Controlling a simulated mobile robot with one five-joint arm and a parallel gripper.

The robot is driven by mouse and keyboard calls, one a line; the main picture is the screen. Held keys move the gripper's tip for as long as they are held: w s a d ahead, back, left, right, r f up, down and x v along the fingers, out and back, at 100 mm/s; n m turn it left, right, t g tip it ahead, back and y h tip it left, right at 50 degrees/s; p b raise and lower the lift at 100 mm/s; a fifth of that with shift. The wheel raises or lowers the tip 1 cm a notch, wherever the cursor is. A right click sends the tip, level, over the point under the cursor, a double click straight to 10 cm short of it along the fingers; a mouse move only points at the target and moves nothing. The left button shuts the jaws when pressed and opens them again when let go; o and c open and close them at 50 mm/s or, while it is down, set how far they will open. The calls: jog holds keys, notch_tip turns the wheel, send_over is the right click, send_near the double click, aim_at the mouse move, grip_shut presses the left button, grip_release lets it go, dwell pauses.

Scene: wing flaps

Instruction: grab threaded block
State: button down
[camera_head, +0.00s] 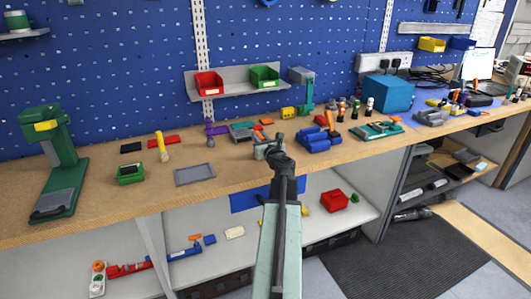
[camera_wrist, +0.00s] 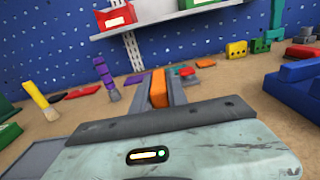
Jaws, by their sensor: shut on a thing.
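My gripper (camera_head: 268,148) is over the middle of the workbench (camera_head: 236,170), near the back half of its top. In the wrist view its two grey fingers (camera_wrist: 159,82) are closed on the sides of an orange block (camera_wrist: 158,90). The block stands between the fingers, with its top and near face showing. Its lower part is hidden by my gripper. I cannot make out a thread on it, so I cannot tell for sure that it is the threaded block. In the head view my gripper hides the block.
Blue blocks (camera_head: 319,140) lie close on the right. A shelf (camera_head: 236,80) with red and green bins hangs behind. The bench front edge is bare.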

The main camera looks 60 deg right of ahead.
jog(key=shift+w, duration=0.1)
dwell(0.5)
jog(key=shift+r+p, duration=0.45)
jog(key=shift+p, duration=0.15)
notch_tip(320, 180, up, 9)
jog(key=p, duration=0.9)
jog(key=shift+r, duration=0.1)
